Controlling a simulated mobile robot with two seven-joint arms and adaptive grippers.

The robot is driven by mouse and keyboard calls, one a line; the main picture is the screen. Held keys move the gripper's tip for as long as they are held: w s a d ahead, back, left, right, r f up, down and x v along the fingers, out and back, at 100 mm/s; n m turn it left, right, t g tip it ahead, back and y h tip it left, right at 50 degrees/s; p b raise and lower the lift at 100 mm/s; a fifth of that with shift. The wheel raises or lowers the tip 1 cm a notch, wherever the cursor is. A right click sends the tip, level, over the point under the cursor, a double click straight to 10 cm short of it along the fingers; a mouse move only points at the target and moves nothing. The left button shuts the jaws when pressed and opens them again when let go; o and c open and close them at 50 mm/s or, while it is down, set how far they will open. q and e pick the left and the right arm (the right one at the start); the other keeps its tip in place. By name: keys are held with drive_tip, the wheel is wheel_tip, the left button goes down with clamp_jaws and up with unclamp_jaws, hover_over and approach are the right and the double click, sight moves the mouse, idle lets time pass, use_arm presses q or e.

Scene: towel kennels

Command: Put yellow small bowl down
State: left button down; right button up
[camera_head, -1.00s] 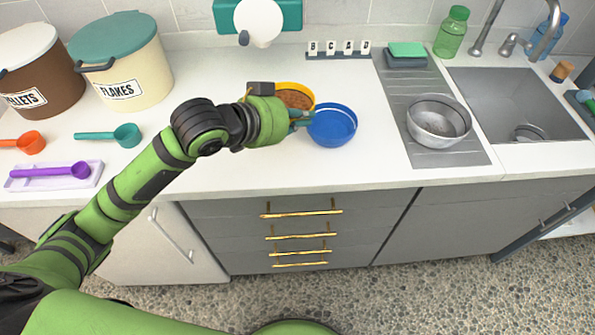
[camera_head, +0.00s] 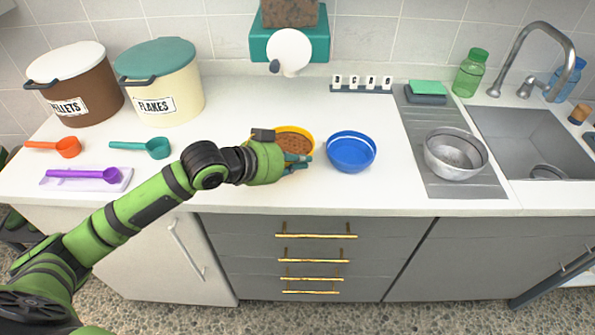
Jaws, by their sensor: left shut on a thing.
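The yellow small bowl (camera_head: 307,134) holds brown food and is at the middle of the white counter, left of the blue bowl (camera_head: 351,153). My left gripper (camera_head: 298,162) is at its near side, shut on it. The gripper hides the bowl's near-left side and its underside, so I cannot tell whether the bowl touches the counter. It looks about level. A narrow gap shows between the yellow bowl and the blue bowl. My right gripper is not in view.
A metal bowl (camera_head: 455,160) stands on the drainboard beside the sink (camera_head: 530,140). Scoops and two food bins, pellets (camera_head: 72,90) and flakes (camera_head: 165,90), are at left. A teal dispenser (camera_head: 312,42) is on the back wall. The counter (camera_head: 330,193) is clear in front of the bowls.

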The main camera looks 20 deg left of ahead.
use_arm(q)
drive_tip(key=shift+w+a+f, duration=0.1)
drive_tip(key=shift+a+f, duration=0.1)
drive_tip(key=shift+f, duration=0.05)
wheel_tip(320, 180, down, 3)
drive_tip(key=shift+f+p, duration=0.2)
drive_tip(key=shift+p, duration=0.1)
drive_tip(key=shift+f, duration=0.15)
drive_tip(key=shift+f, duration=0.2)
drive_tip(key=c, duration=1.4)
unclamp_jaws()
drive_tip(key=shift+r, duration=0.1)
